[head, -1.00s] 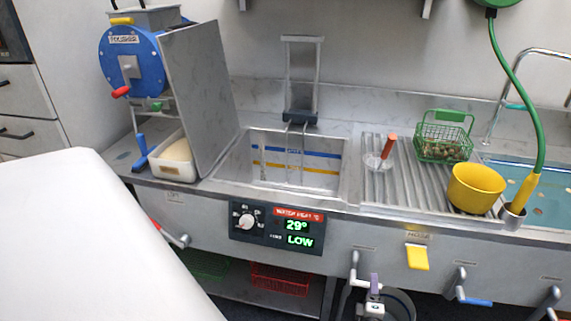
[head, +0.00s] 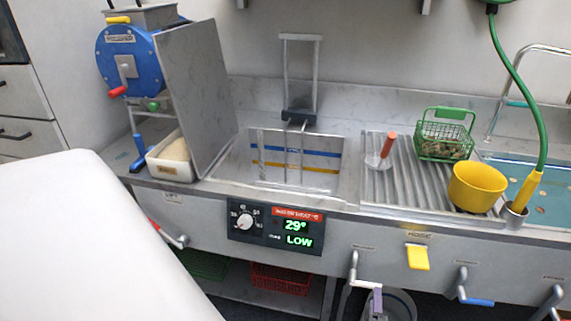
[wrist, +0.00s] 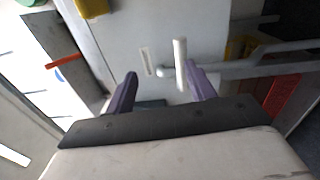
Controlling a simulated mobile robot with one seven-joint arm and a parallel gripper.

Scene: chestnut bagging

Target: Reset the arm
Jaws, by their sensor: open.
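My gripper (wrist: 160,88) is open in the wrist view, its two purple fingers apart. A pale upright lever grip (wrist: 180,62) on a grey crank arm (wrist: 235,68) shows beyond the fingertips, close to the right finger. I cannot tell whether they touch. Nothing is held.
The counter holds a basin (head: 250,185), a yellow bowl (head: 477,187), a green basket (head: 444,140) and a blue drum machine (head: 130,65). A yellow lever (head: 417,257) and a blue-tipped crank (head: 475,301) stick out from the front.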

